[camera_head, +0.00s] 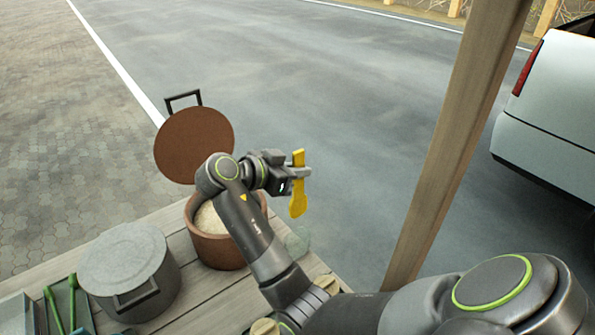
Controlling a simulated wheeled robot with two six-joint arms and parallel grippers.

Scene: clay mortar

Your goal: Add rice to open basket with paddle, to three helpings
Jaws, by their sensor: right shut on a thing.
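My right gripper (296,172) is shut on the yellow paddle (298,203), holding it roughly upright in the air, to the right of and above the brown round basket. The paddle's flat end points down and shows no rice that I can make out. The brown basket (213,250) stands open on the table, its round brown lid (192,143) tilted up behind it with a dark handle. White rice (208,218) shows inside, partly hidden by my right arm. A grey lidded pot (128,262) stands to its left, closed. My left gripper is out of view.
The wooden table (195,300) carries a tray with green-handled things (57,308) at the left edge and a faint clear object (298,242) right of the basket. A slanted wooden post (450,150) stands to the right. A car is parked beyond on the road.

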